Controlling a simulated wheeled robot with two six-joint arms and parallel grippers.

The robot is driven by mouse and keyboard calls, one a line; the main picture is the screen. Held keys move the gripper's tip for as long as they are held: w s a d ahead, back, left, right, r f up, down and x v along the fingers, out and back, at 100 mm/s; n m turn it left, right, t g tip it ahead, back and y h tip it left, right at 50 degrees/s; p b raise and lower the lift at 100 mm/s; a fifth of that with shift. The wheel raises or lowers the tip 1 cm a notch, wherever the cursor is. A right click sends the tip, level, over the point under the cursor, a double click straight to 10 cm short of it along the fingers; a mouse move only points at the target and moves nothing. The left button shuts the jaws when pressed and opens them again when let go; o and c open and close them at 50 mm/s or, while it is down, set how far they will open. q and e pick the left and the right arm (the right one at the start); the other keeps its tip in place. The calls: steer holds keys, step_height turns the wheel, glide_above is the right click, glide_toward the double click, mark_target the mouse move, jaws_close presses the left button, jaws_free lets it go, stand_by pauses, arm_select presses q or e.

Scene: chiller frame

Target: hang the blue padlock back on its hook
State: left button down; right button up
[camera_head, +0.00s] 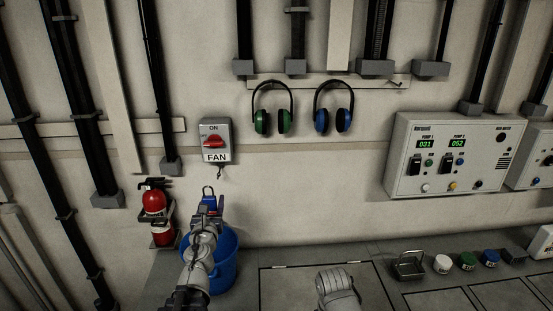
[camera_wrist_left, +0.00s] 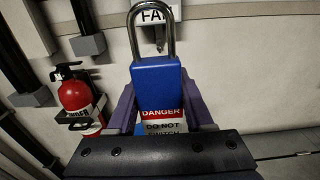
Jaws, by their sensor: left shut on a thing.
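The blue padlock (camera_head: 209,202) is upright with its steel shackle on top, and my left gripper (camera_head: 208,210) is shut on its body. In the left wrist view the padlock (camera_wrist_left: 157,84) sits between the fingers (camera_wrist_left: 160,108), with a red and white DANGER label below it. The padlock is in front of and below the grey FAN switch box (camera_head: 215,141). A small dark fitting (camera_head: 219,173) hangs under that box; I cannot tell its exact shape. A bare hook (camera_head: 396,83) is at the right end of the wall rail.
Green ear defenders (camera_head: 262,121) and blue ear defenders (camera_head: 321,121) hang on the rail (camera_head: 300,84). A red fire extinguisher (camera_head: 155,202) and a blue bucket (camera_head: 228,264) are near my left arm. A pump control box (camera_head: 450,155) is at right. The wall between is clear.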

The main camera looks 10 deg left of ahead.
arm_select(q)
step_height(320, 180, down, 6)
steer(key=b, duration=0.4)
steer(key=shift+r+b, duration=0.25)
steer(key=shift+b, duration=0.15)
arm_select(e)
step_height(320, 180, down, 6)
steer(key=shift+r, duration=0.25)
